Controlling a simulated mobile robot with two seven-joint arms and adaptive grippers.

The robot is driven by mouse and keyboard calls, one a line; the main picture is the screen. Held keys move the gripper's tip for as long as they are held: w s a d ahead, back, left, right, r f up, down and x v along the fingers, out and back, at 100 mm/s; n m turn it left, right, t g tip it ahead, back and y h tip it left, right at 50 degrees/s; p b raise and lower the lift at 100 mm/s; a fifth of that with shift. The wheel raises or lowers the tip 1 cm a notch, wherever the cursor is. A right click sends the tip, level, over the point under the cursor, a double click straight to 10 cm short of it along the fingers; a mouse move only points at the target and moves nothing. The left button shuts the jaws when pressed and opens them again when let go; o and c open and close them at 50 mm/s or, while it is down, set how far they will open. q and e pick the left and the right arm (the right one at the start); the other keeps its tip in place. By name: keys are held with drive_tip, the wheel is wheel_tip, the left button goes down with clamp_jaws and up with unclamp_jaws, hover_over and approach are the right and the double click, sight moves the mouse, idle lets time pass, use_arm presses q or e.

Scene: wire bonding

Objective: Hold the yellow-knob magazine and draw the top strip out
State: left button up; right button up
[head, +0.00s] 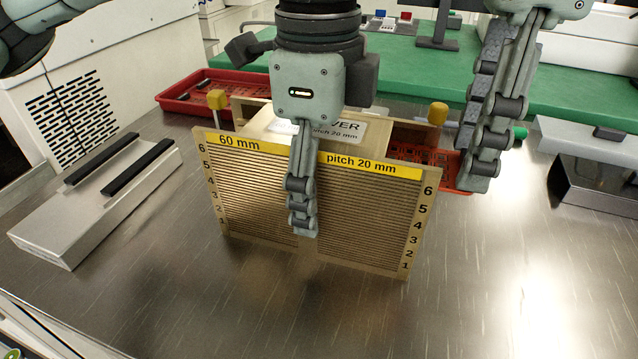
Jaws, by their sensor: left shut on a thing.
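The magazine (262,195) is a brass-coloured slotted box with yellow label bands reading "60 mm" and "pitch 20 mm" and numbers up both sides. It stands upright on the metal table. Its yellow knobs (437,113) are on posts at both top corners. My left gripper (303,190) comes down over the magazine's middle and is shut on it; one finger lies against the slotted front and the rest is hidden. My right gripper (485,140) hangs to the right of the magazine, apart from it; its finger gap cannot be made out. I cannot make out a separate top strip.
A red tray (185,93) lies behind the magazine, partly covered. A grey block with two black rails (75,222) lies at left. A dark-fronted metal unit (590,190) stands at right. A green mat (580,85) covers the back. The front table is clear.

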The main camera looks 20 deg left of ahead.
drive_tip(key=shift+f, duration=0.1)
drive_tip(key=c, duration=0.4)
drive_tip(key=shift+d, duration=0.2)
drive_tip(key=shift+d, duration=1.2)
drive_tip(key=shift+d, duration=0.1)
drive_tip(key=shift+d, duration=1.3)
drive_tip(key=shift+d, duration=0.2)
drive_tip(key=shift+d, duration=1.15)
drive_tip(key=shift+d, duration=0.15)
